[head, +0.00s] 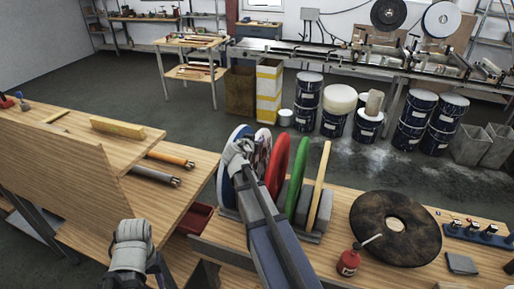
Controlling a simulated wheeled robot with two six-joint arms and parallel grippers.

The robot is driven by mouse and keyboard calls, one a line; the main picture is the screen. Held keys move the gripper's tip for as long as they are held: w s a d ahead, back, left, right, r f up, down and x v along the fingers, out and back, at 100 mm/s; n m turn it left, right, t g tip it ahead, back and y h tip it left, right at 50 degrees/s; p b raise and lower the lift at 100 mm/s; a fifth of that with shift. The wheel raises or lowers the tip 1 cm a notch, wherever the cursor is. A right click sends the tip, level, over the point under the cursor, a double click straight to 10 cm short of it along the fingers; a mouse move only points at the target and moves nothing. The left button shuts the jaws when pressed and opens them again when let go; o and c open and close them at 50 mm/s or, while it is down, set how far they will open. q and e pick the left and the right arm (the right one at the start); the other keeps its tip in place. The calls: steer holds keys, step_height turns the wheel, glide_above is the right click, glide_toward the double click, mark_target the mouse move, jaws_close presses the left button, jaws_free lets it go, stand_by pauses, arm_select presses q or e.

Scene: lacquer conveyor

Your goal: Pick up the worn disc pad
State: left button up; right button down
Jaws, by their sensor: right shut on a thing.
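Several disc pads stand on edge in a grey rack (311,237) on the wooden bench. From left to right they are a blue-rimmed one (223,186), a white one with red blotches (263,146), a red one (278,165), a green one (297,180) and a yellow one (318,188). The blotched pad looks worn. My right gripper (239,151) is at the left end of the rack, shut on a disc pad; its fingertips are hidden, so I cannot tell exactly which. My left gripper (132,231) is low at the left, away from the rack, its fingers unclear.
A large dark disc with a hole (370,226) lies flat at the right of the bench, beside a red oil can (348,263) and a grey block (461,263). A slanted wooden board (60,170) stands at left. Drums (337,110) and a conveyor are behind.

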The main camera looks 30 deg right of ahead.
step_height(320, 180, up, 18)
steer(key=p, duration=1.7)
steer(key=shift+p, duration=0.4)
steer(key=shift+f, duration=0.15)
